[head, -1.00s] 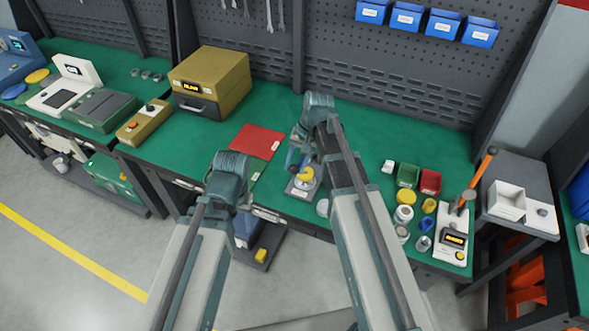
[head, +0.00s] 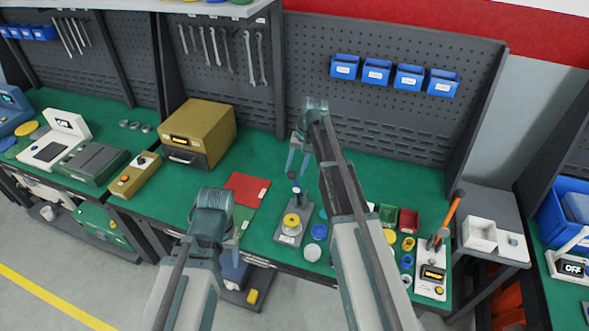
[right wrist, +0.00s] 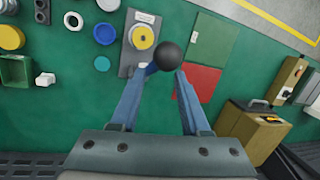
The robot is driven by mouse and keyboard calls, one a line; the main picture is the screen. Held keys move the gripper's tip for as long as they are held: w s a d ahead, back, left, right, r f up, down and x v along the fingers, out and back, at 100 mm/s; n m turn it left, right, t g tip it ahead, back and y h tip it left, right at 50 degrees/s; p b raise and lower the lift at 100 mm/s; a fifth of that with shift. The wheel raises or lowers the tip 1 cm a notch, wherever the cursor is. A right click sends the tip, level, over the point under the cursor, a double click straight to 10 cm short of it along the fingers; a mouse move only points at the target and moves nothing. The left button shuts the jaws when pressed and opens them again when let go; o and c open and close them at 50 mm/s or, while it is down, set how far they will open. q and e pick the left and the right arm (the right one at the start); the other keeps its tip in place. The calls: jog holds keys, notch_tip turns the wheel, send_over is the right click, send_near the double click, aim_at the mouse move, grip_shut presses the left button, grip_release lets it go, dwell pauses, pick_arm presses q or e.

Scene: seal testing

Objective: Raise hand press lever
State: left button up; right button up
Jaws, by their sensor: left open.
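The hand press (head: 289,238) stands near the bench's front edge, with a grey base and a yellow round part on it. In the right wrist view its base (right wrist: 130,62) lies at upper centre. The lever's black ball knob (right wrist: 168,56) shows just beyond the fingertips, over the gap between them. My right gripper (head: 297,172) is above and behind the press, fingers pointing down; its blue fingers (right wrist: 166,76) are apart with nothing gripped. My left gripper (head: 233,246) is low at the bench's front edge, left of the press; its fingers are mostly hidden.
A red mat (head: 246,188) and a green sheet lie left of the press. A yellow-brown cabinet (head: 199,132) stands further left. Caps and rings, small green and red bins (head: 408,220), and an orange-handled tool (head: 449,218) are at right. A pegboard (head: 390,110) bounds the back.

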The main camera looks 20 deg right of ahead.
jog(key=o, duration=0.3)
jog(key=shift+r, duration=0.1)
jog(key=p+v, duration=1.1)
jog(key=shift+r+p, duration=0.35)
jog(key=shift+r, duration=0.05)
jog(key=shift+d, duration=0.1)
